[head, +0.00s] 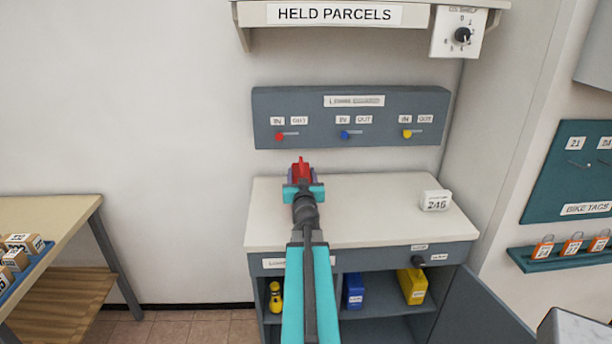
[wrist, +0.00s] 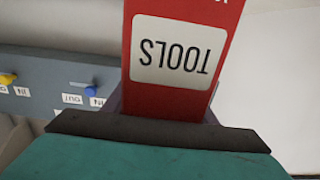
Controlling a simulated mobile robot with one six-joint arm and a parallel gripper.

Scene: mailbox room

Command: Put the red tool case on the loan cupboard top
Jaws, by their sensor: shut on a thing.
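The red tool case (head: 301,168) is in my gripper (head: 303,187), over the left part of the loan cupboard top (head: 380,205) in the head view. In the wrist view the red tool case (wrist: 215,95) fills the upper middle, with a white TOOLS label upside down. My gripper (wrist: 160,130) is shut on it. My arm and gripper hide most of the case in the head view. I cannot tell whether the case touches the top.
A white box marked 246 (head: 436,200) stands at the right of the top. A grey IN/OUT panel (head: 350,117) is on the wall behind. The cupboard door (head: 480,312) stands open, with blue (head: 354,291) and yellow (head: 412,286) cases inside. The middle of the top is clear.

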